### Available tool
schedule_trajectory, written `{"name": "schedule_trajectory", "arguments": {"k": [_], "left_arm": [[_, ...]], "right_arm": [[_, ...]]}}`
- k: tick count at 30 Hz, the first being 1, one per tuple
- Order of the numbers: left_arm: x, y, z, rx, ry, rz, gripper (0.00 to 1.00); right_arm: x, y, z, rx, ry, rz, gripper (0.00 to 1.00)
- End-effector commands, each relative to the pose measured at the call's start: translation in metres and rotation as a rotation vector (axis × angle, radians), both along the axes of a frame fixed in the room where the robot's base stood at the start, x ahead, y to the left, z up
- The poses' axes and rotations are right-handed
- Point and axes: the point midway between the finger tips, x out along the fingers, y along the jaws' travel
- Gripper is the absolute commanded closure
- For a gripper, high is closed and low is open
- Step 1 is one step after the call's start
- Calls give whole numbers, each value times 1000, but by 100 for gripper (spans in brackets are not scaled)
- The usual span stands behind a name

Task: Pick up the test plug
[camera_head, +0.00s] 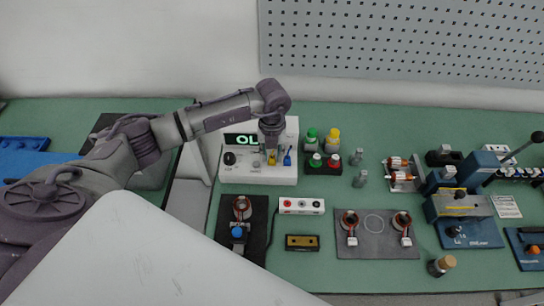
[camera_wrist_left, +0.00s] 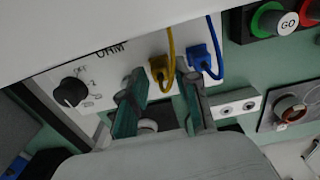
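The white tester box (camera_head: 258,176) has a lit display reading "OL", a black knob and two plugs with cables. The yellow test plug (camera_head: 271,158) sits in its front panel, beside the blue test plug (camera_head: 287,158). Both also show in the left wrist view, yellow (camera_wrist_left: 160,70) and blue (camera_wrist_left: 200,58). My left gripper (camera_head: 271,146) points down at the panel, right over the yellow plug. In the left wrist view its green-padded fingers (camera_wrist_left: 163,88) are apart, one each side of the yellow plug; contact with it cannot be told. My right gripper is not in view.
Red and green buttons (camera_head: 323,162) stand right of the tester. In front lie a black fixture (camera_head: 241,225), a white socket strip (camera_head: 301,206) and a grey mat (camera_head: 376,246) with copper-wound parts. Blue machines (camera_head: 462,205) stand farther right. Some green tabletop between is clear.

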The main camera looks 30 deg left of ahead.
Motion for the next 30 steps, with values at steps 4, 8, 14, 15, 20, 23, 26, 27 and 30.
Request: {"name": "schedule_trajectory", "arguments": {"k": [4,8,14,15,20,23,26,27,30], "left_arm": [[0,0,-1,0,0,0,69],[0,0,-1,0,0,0,82],[0,0,0,-1,0,0,100],[0,0,0,-1,0,0,100],[0,0,0,-1,0,0,100],[0,0,3,0,-1,0,100],[1,0,9,-1,-2,0,100],[1,0,13,-2,-3,-1,100],[2,0,28,-2,-5,-1,100]], "right_arm": [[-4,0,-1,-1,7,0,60],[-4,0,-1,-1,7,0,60],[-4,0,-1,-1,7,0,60],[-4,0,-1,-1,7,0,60],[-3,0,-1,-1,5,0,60],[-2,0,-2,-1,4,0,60],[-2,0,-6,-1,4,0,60],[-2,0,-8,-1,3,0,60],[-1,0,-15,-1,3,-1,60]]}}
